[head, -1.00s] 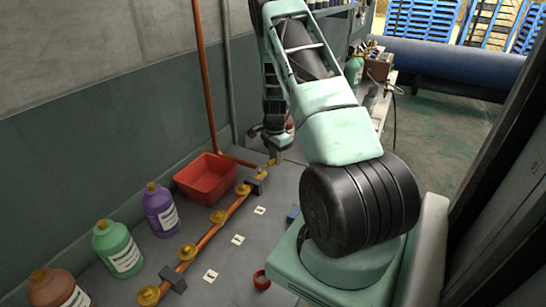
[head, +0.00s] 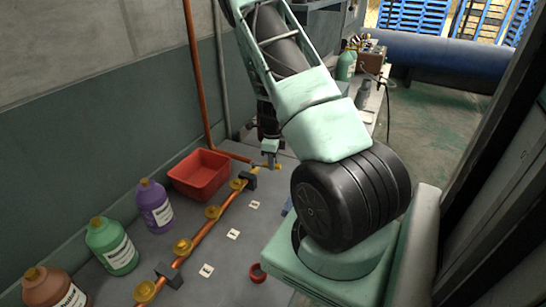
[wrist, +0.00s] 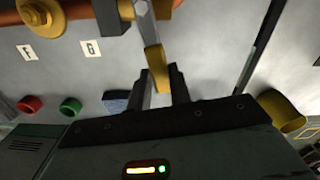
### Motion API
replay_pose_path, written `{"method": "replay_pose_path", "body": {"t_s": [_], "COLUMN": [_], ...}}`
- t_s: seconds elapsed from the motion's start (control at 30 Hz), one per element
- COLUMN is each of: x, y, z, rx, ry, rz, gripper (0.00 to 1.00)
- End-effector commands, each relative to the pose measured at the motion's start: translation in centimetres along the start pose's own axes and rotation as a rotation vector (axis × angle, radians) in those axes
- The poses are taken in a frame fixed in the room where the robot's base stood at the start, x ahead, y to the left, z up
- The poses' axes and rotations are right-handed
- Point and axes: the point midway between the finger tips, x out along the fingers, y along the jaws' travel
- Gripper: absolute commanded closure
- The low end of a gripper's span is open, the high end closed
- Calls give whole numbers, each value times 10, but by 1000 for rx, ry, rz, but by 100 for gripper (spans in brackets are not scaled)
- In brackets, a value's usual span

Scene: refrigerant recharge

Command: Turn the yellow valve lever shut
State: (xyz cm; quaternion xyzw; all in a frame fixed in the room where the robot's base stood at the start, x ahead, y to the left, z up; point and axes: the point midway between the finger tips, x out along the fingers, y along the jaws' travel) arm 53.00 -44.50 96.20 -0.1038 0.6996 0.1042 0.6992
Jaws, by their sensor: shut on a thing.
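The yellow valve lever (wrist: 156,68) stands out from a fitting at the end of the copper pipe in the wrist view. My gripper (wrist: 160,75) has its two dark fingers on either side of the lever's end and is shut on it. In the head view my gripper (head: 270,150) points down at the yellow valve (head: 268,166) at the pipe's far end. The lever's exact angle is hard to tell in the head view, where it is small and partly behind my gripper.
Several round yellow fittings (head: 212,212) line the copper pipe (head: 205,230). A red bin (head: 200,175) and purple (head: 154,206), green (head: 112,246) and brown (head: 54,287) bottles stand left of it. A red ring (head: 257,273) and small label tags (head: 233,234) lie to its right.

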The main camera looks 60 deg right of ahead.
Motion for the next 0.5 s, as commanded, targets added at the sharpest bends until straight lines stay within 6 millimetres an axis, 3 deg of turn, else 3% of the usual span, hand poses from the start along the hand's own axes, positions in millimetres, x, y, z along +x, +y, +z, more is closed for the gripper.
{"method": "replay_pose_path", "body": {"t_s": [0.5], "x": [-1], "y": [14], "z": [2], "rx": [214], "ry": [-1], "rz": [-2], "gripper": [100]}}
